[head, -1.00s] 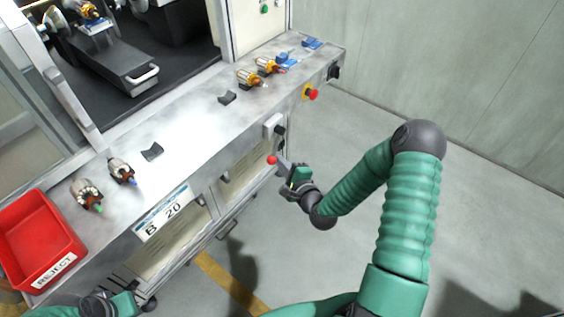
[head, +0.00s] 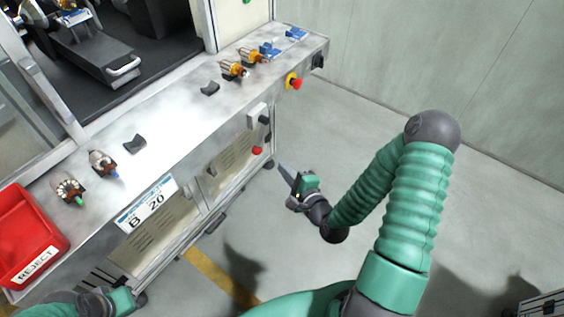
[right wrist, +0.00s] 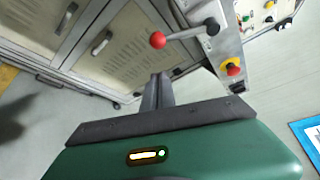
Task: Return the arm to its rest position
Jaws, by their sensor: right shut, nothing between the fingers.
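My right gripper (head: 288,174) is in the head view, to the right of the bench front, over the open floor. Its fingers are shut with nothing between them. In the right wrist view the closed fingers (right wrist: 157,92) point toward the cabinet front and are apart from the red-knobbed lever (right wrist: 158,40). That lever's red ball (head: 257,150) also shows in the head view, left of the gripper. My left arm shows at the bottom left of the head view; its fingers cannot be made out.
The metal bench (head: 178,118) carries two wound armatures at the left, two orange-wound ones (head: 233,69) at the far end, blue holders (head: 295,33) and dark cradles. A red REJECT bin (head: 25,232) sits at its left end. A red stop button (head: 296,83) is on the front. Floor (head: 345,135) is clear.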

